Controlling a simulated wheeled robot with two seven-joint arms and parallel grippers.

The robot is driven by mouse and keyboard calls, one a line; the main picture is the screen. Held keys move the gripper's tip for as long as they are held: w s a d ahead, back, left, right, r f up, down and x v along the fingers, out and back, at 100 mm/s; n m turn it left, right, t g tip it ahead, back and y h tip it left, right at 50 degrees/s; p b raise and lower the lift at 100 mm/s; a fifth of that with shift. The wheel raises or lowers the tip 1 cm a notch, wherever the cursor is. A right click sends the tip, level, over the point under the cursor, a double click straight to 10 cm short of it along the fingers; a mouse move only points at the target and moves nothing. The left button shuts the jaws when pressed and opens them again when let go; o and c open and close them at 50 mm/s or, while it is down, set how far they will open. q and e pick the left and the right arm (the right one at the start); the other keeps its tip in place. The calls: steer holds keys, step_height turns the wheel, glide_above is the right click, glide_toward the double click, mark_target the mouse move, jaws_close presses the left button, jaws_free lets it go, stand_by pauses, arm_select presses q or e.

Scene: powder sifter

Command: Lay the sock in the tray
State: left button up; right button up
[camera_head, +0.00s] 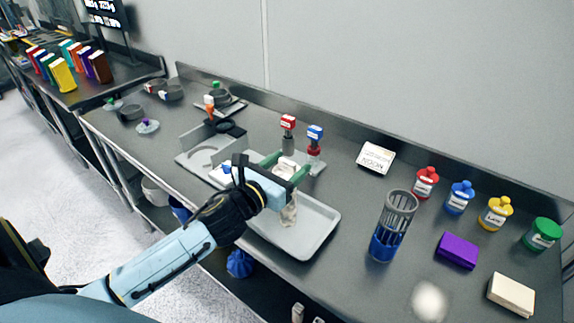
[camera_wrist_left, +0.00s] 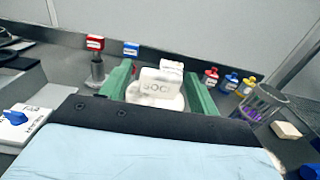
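The sock (camera_head: 289,213) is a whitish, cream sleeve. Its lower part shows below my left gripper (camera_head: 288,166), over the grey tray (camera_head: 320,216). In the left wrist view the sock (camera_wrist_left: 157,84) is white with dark lettering and fills the space between the green fingers. My left gripper (camera_wrist_left: 157,92) is set wide, with a finger against each side of the sock. The palm hides part of the sock, and I cannot tell whether its lower end touches the tray. My right gripper is out of view.
Red (camera_head: 288,122) and blue (camera_head: 315,133) labelled stands are behind the tray. A white card (camera_head: 376,157), a slotted cylinder with a blue base (camera_head: 392,225), coloured jars, a purple block (camera_head: 457,250) and a cream block (camera_head: 511,294) lie to the right.

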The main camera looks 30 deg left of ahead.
arm_select(q)
steer(key=shift+s+r, duration=0.1)
steer(key=shift+r, duration=0.1)
steer(key=shift+s+f, duration=0.1)
steer(key=shift+s, duration=0.25)
steer(key=s+a+b, duration=0.1)
steer(key=s, duration=1)
